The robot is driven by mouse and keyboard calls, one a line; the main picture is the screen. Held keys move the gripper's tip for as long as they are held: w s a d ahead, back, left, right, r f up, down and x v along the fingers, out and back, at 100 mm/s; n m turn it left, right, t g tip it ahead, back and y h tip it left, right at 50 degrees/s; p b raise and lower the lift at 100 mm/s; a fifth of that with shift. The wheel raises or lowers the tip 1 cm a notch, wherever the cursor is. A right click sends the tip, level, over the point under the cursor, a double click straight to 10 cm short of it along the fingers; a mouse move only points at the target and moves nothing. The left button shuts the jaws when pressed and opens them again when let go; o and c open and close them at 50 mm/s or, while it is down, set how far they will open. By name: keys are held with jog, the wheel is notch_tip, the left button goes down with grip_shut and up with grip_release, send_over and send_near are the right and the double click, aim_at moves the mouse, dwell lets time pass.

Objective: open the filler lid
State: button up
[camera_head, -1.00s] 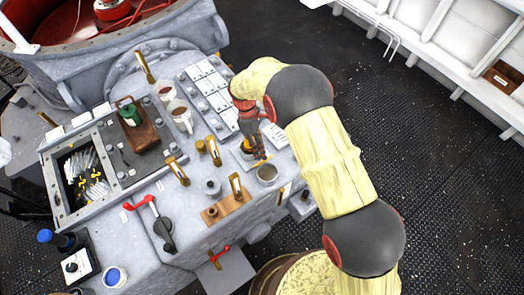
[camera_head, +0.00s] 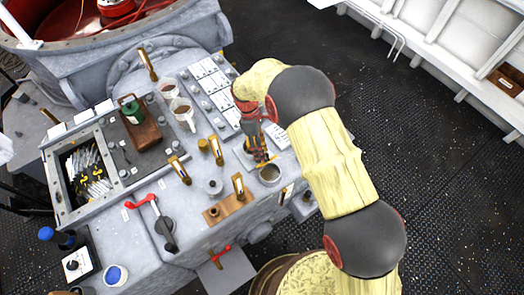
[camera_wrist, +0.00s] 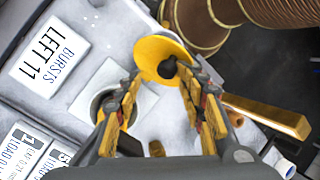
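The filler lid (camera_wrist: 158,52) is a yellow disc with a dark knob, seen in the wrist view just beyond my fingertips. It looks tilted up from a pale square plate (camera_wrist: 83,97), on which a dark round opening (camera_wrist: 105,104) shows behind my left finger. My gripper (camera_wrist: 162,80) has its two fingers apart, with the knob in line with the gap; I cannot tell whether they touch the lid. In the head view my gripper (camera_head: 261,158) points down beside the plate (camera_head: 243,158), and the lid is mostly hidden by it.
A grey cup (camera_head: 269,174) stands close to the gripper. Brass levers (camera_head: 238,185), a red-handled lever (camera_head: 152,205) and white mugs (camera_head: 182,112) crowd the panel to the left. A white label (camera_wrist: 50,60) lies flat nearby. Open deck floor is at the right.

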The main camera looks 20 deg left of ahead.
jog(key=shift+r, duration=0.1)
notch_tip(320, 180, up, 10)
dwell(0.4)
jog(key=shift+c, duration=0.2)
jog(key=d+r+m+y, duration=0.2)
jog(key=d+m, duration=0.1)
jog(key=d, duration=0.2)
jog(key=a+f+m+y, duration=0.1)
jog(key=f+m, duration=0.1)
jog(key=f, duration=0.1)
jog(key=a+f+m+t, duration=0.1)
jog(key=f+m, duration=0.1)
jog(key=f, duration=0.2)
jog(key=a+f+m+y+b, duration=0.1)
jog(key=f, duration=0.3)
jog(key=shift+s+a+m+y, duration=0.15)
jog(key=shift+s+m+y, duration=0.15)
jog(key=shift+m, duration=0.1)
jog(key=shift+c, duration=0.6)
jog(key=c, duration=0.8)
